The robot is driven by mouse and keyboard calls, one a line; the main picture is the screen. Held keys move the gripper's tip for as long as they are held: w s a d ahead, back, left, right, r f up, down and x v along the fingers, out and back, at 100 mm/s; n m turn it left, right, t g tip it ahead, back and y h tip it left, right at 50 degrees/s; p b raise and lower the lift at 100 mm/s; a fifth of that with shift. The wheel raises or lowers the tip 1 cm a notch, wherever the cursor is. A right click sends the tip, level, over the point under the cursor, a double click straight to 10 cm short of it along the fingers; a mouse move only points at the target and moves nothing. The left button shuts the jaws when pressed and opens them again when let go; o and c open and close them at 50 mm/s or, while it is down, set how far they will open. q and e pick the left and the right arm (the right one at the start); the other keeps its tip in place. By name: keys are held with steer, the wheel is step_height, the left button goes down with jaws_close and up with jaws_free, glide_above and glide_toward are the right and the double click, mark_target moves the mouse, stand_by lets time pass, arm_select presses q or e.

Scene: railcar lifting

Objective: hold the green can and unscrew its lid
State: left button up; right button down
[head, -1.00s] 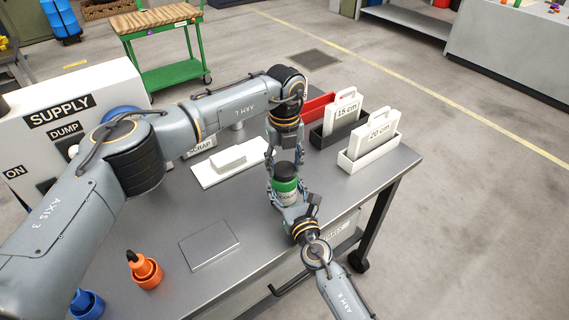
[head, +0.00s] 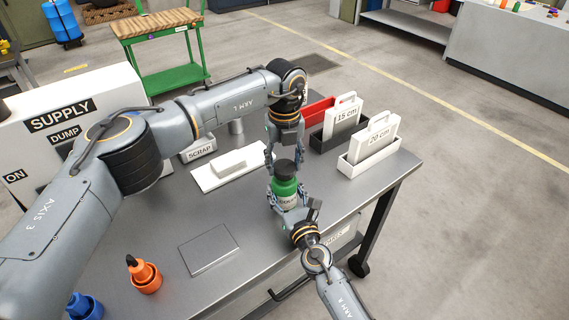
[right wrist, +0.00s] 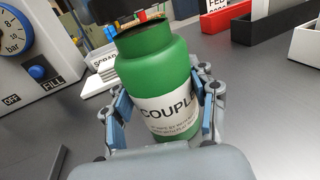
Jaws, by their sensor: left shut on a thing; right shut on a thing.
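The green can (head: 287,187) stands upright off the bench, with its white label facing the right wrist view (right wrist: 160,75). My right gripper (head: 288,203) is shut around its body, with one finger on each side in the right wrist view. My left gripper (head: 284,166) comes down from above and is shut on the black lid (head: 285,170). In the right wrist view the lid (right wrist: 118,10) is at the top edge, with a narrow gap between it and the can's dark rim. The left fingertips are mostly out of that view.
Below is a grey bench (head: 330,200) with a flat metal plate (head: 208,248), an orange holder (head: 145,276) and a white board (head: 225,172). Bins marked 15 cm (head: 345,115) and 20 cm (head: 375,140) stand at the right. The supply box (head: 70,120) is at the left.

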mark_target(284, 167)
arm_select(q)
steer(key=shift+r, duration=2)
arm_select(e)
steer(key=shift+c, duration=1.7)
jaws_free()
